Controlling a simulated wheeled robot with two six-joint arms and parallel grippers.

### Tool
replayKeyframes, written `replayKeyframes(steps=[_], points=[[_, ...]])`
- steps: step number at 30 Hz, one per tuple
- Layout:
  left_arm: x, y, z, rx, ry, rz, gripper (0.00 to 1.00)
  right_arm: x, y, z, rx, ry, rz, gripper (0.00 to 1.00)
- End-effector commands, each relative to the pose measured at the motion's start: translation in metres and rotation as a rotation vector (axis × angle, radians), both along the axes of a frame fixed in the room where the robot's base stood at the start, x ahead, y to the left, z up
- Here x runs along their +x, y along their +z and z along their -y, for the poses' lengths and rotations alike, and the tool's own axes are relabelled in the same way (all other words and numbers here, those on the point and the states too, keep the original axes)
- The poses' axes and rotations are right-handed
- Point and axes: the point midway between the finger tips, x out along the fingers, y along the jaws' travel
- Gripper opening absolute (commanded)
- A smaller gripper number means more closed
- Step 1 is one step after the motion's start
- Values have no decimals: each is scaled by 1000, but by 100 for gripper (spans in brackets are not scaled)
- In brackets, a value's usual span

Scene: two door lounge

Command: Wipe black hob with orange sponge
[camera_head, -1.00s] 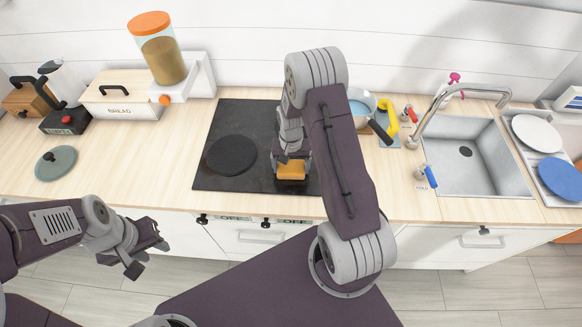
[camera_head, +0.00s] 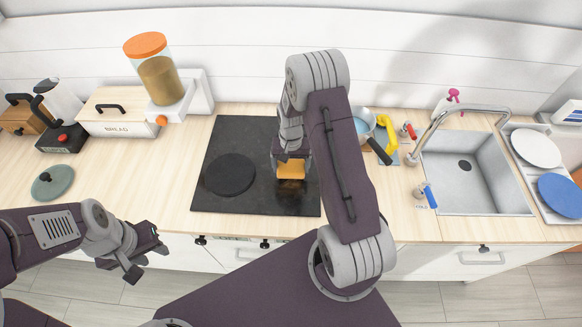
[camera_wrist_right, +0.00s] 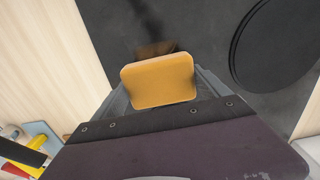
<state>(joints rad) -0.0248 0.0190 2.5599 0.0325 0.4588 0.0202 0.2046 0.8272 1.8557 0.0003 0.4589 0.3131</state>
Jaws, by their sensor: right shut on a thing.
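The black hob (camera_head: 235,140) is set in the wooden counter, with a round black plate (camera_head: 230,174) on its left part. My right gripper (camera_head: 291,160) is over the right half of the hob, shut on the orange sponge (camera_head: 291,170). In the right wrist view the sponge (camera_wrist_right: 158,80) sits between the fingers, low over the hob surface (camera_wrist_right: 205,40); I cannot tell whether it touches. A brownish patch (camera_wrist_right: 152,48) shows beside the sponge. My left gripper (camera_head: 148,262) is empty in front of the counter, its fingers apart.
My right forearm hides part of the counter.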

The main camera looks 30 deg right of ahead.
Motion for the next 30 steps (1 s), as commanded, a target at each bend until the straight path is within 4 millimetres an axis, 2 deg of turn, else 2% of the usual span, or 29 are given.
replayKeyframes(steps=[1, 13, 30], points=[[0, 8, 0, 0, 0, 0, 36, 0, 9, 0, 0, 0, 1, 48], [0, 36, 0, 0, 0, 0, 36, 2, 43, 1, 0, 4, 0, 48], [0, 36, 0, 0, 0, 0, 36, 3, 44, 1, 0, 4, 0, 48]])
